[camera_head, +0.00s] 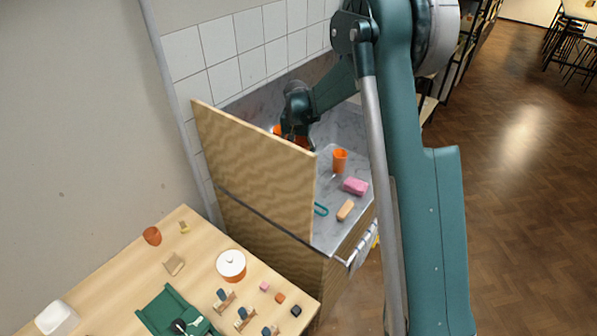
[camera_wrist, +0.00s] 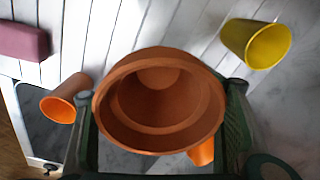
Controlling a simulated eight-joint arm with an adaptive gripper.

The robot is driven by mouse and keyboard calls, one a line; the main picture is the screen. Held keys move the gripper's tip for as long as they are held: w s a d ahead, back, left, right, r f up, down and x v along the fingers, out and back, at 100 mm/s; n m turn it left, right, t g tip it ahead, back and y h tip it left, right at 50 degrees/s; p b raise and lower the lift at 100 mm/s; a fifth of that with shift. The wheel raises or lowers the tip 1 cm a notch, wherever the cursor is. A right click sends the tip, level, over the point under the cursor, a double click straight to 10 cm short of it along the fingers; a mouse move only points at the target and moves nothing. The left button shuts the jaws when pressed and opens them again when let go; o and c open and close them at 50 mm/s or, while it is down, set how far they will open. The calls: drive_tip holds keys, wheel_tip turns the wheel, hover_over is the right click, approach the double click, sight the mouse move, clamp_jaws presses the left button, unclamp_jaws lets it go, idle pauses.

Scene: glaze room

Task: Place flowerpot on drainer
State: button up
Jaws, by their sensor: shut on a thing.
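The flowerpot (camera_wrist: 160,135) is terracotta, with a wide rim and its open mouth facing the wrist camera. My gripper (camera_wrist: 162,120) is shut on it, one finger on each side. In the head view my gripper (camera_head: 297,115) is over the grey marble counter, and an orange patch by it is mostly hidden behind the wooden panel. Behind the pot in the wrist view is a pale surface with dark parallel lines (camera_wrist: 200,28). It may be the drainer, but I cannot tell. No drainer is clearly made out in the head view.
An orange cup (camera_head: 340,160), a pink block (camera_head: 355,186) and a tan block (camera_head: 345,209) are on the counter. A yellow cup (camera_wrist: 257,43) and a second orange thing (camera_wrist: 202,153) are near the pot. A wooden panel (camera_head: 262,175) stands along the counter's left side.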

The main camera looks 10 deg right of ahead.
drive_tip(key=shift+f, duration=1.95)
drive_tip(key=shift+f, duration=0.1)
drive_tip(key=shift+f, duration=1.75)
drive_tip(key=shift+f, duration=0.15)
drive_tip(key=o, duration=1.4)
drive_tip(key=shift+c, duration=0.2)
drive_tip(key=shift+r, duration=0.2)
drive_tip(key=shift+s+r, duration=0.25)
drive_tip(key=shift+r, duration=1.7)
drive_tip(key=shift+s+r, duration=0.3)
drive_tip(key=shift+r, duration=1.7)
drive_tip(key=shift+s+r, duration=0.25)
drive_tip(key=shift+r, duration=1.7)
